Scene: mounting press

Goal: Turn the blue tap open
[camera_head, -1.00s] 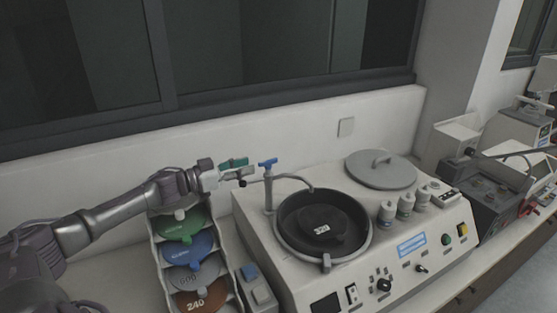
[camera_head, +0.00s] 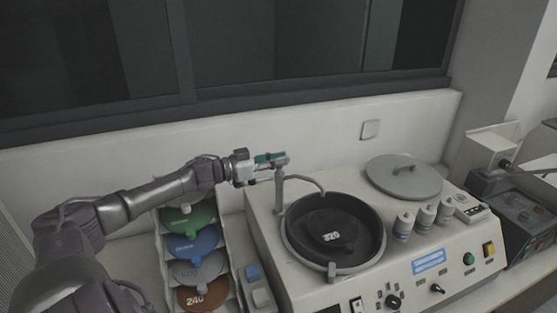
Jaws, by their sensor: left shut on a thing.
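The blue tap handle (camera_head: 281,159) sits on top of the grey upright faucet post (camera_head: 279,192), whose curved spout reaches over the black bowl. My left gripper (camera_head: 273,163) comes in from the left at the height of the handle. It is shut on the handle, and its fingers cover most of it, so only a small bluish part shows. My right gripper is not in view.
The polishing machine with its black bowl (camera_head: 293,243), grey lid (camera_head: 404,190) and white bottles (camera_head: 424,218) lies right of the tap. A rack of coloured discs (camera_head: 194,243) stands below my left arm. The wall is close behind.

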